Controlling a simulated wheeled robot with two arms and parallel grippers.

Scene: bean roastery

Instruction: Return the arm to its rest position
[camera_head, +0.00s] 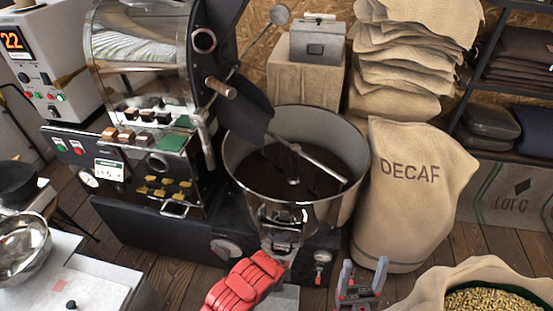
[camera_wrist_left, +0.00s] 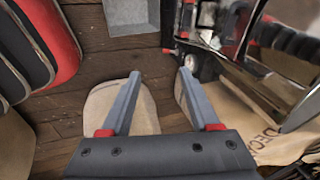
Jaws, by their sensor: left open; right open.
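Wooden floor shows beyond the left fingertips. The DECAF sack also shows at the right of that view (camera_wrist_left: 268,142).
The roaster (camera_head: 150,130) stands at left, with its round cooling bin (camera_head: 350,195) at centre. An open sack of green beans (camera_head: 430,290) is at bottom right. A steel bowl (camera_head: 22,250) is at far left. Stacked sacks (camera_head: 410,60) and a crate (camera_head: 300,78) stand behind.

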